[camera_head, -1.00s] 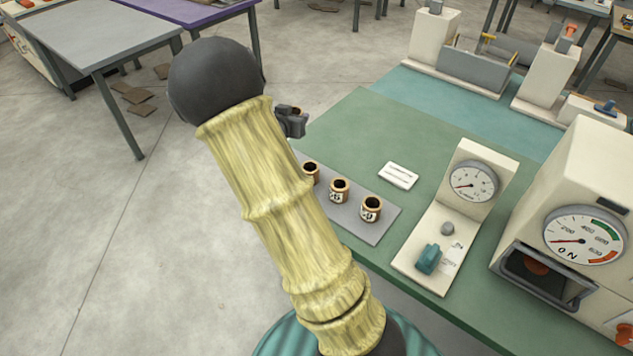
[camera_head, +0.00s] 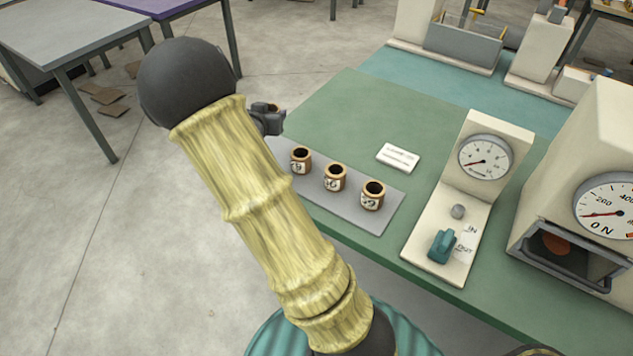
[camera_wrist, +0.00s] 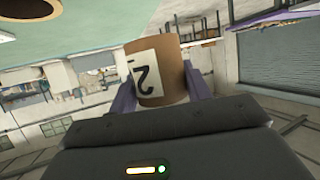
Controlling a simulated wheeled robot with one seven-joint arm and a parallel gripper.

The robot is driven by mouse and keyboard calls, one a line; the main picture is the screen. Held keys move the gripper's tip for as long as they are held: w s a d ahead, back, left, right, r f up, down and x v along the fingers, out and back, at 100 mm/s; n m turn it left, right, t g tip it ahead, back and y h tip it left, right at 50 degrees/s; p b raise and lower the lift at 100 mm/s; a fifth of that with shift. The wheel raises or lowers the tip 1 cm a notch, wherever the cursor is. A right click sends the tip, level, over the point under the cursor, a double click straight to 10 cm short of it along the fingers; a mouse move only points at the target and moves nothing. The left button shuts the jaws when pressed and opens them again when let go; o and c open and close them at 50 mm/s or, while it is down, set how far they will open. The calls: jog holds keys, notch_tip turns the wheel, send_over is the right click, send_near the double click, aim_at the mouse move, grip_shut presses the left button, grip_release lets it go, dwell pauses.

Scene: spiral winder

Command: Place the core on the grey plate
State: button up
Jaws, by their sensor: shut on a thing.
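My gripper (camera_wrist: 162,88) is shut on a brown core (camera_wrist: 174,72) with a white label bearing a dark mark like a 2. In the head view my gripper (camera_head: 268,118) is beyond my arm's end, above the far left end of the grey plate; the held core is mostly hidden there. The grey plate (camera_head: 345,208) lies on the green table. Three brown cores stand upright on it in a row: a left one (camera_head: 300,163), a middle one (camera_head: 335,180) and a right one (camera_head: 372,198), each with a pale label.
A white card (camera_head: 398,157) lies behind the plate. A cream dial stand (camera_head: 440,235) with a teal knob is right of it, then a larger gauge machine (camera_head: 575,140) with an open front.

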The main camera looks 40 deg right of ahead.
jog(key=shift+f, duration=0.1)
jog(key=shift+f, duration=3.1)
jog(key=shift+f+b, duration=0.3)
jog(key=shift+f, duration=1.6)
jog(key=o, duration=0.9)
jog(key=shift+f, duration=0.1)
jog(key=shift+o, duration=0.2)
